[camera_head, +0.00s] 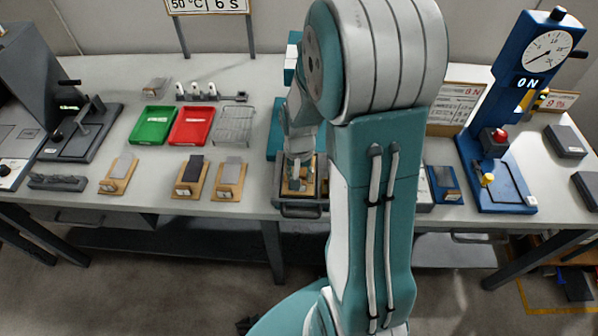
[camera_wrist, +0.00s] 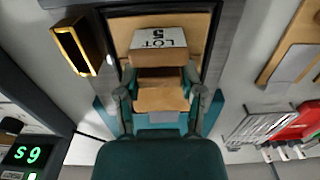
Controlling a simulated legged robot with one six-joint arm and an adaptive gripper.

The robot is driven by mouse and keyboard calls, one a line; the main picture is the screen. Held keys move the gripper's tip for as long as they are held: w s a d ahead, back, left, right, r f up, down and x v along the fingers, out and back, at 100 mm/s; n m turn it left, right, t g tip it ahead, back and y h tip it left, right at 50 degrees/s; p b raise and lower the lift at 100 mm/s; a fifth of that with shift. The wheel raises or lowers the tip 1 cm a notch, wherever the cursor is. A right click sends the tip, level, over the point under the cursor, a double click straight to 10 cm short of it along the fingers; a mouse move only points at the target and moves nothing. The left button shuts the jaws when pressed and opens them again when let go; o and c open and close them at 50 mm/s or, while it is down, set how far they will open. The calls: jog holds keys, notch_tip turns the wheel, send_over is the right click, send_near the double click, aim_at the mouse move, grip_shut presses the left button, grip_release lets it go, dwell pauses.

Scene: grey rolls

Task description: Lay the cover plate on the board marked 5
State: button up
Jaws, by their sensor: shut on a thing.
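The board marked 5 (camera_wrist: 122,30) is tan and carries a white label reading LOT 5, upside down in the wrist view. It lies in a dark-walled holder, and in the head view its tan surface (camera_head: 291,187) shows below my gripper (camera_head: 299,163). In the wrist view my gripper (camera_wrist: 160,76) is shut on a flat brown piece (camera_wrist: 160,99), which I take to be the cover plate. The piece is just beside the label; whether it touches the board is unclear. My fingers and arm hide part of both.
The dark holder (camera_head: 301,211) has a front handle. To its left are several tan boards with grey plates (camera_head: 229,180), a green tray (camera_head: 153,125), a red tray (camera_head: 192,125) and a wire rack (camera_head: 233,125). A blue press (camera_head: 497,150) stands at right.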

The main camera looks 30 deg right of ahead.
jog(key=o, duration=1.1)
notch_tip(320, 180, up, 12)
jog(key=shift+f, duration=0.1)
jog(key=s+a+r+n+t, duration=0.2)
jog(key=s+a+r, duration=0.1)
jog(key=s, duration=0.1)
jog(key=s+a+r+n+t, duration=0.1)
jog(key=s+a+r+n, duration=0.1)
jog(key=s+a+r, duration=0.2)
jog(key=s+a+r+n+t, duration=0.2)
jog(key=s+a+r, duration=0.2)
jog(key=shift+s+n+t, duration=0.3)
jog(key=shift+n, duration=0.1)
